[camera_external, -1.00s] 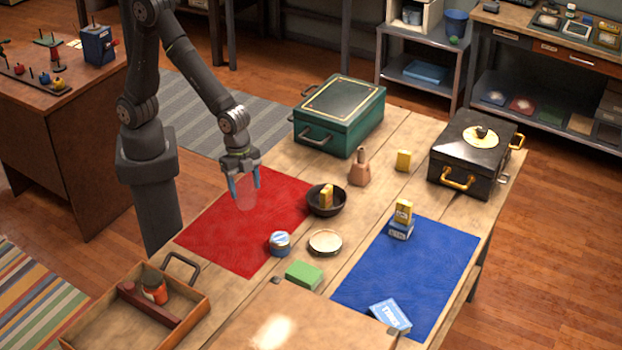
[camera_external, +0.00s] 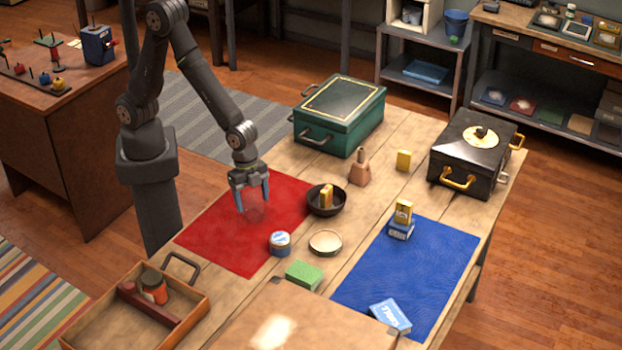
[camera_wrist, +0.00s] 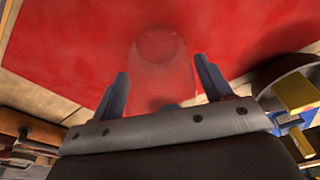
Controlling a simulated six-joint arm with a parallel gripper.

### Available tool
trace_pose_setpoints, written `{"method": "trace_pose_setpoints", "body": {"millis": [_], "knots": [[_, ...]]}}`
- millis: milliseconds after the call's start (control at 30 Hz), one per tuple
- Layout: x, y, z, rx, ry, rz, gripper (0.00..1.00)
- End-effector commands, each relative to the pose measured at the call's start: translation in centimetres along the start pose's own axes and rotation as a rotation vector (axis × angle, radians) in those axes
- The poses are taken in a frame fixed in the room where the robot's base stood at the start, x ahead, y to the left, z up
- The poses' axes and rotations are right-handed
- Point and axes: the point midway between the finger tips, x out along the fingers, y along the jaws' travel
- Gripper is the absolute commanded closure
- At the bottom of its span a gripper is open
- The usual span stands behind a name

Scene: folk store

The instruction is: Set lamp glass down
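The lamp glass (camera_external: 254,212) is a clear, faintly visible, rounded piece. It is over the red mat (camera_external: 215,240), near its middle. In the wrist view the lamp glass (camera_wrist: 160,62) shows between the two fingers, with red behind it. My gripper (camera_external: 254,207) points down, with its blue-grey fingers on either side of the glass, seemingly closed on it. The fingers also show in the wrist view (camera_wrist: 160,80). The glass is at or just above the mat; I cannot tell whether its lower end touches.
A dark bowl (camera_external: 339,208) with a yellow block stands right of the gripper. A small round tin (camera_external: 280,244) and a shallow dish (camera_external: 325,242) are in front. A green case (camera_external: 340,125) stands behind. The red mat's left part is bare.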

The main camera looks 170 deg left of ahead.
Motion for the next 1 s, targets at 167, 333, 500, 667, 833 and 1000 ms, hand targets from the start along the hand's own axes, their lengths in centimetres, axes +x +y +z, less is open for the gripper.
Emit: {"method": "trace_pose_setpoints", "body": {"millis": [167,333,500,667,833,1000], "knots": [[0.0,0.0,0.0,0.000,0.000,0.000,0.18],[-0.1,0.0,0.0,0.000,0.001,0.000,0.18],[-1.4,0.0,-0.1,0.000,0.002,-0.001,0.18],[-4.2,-0.1,-0.2,0.000,0.005,-0.002,0.18],[-7.7,0.0,-0.2,0.000,0.005,-0.002,0.18],[-10.5,0.0,-0.1,0.000,0.004,-0.001,0.18]]}}
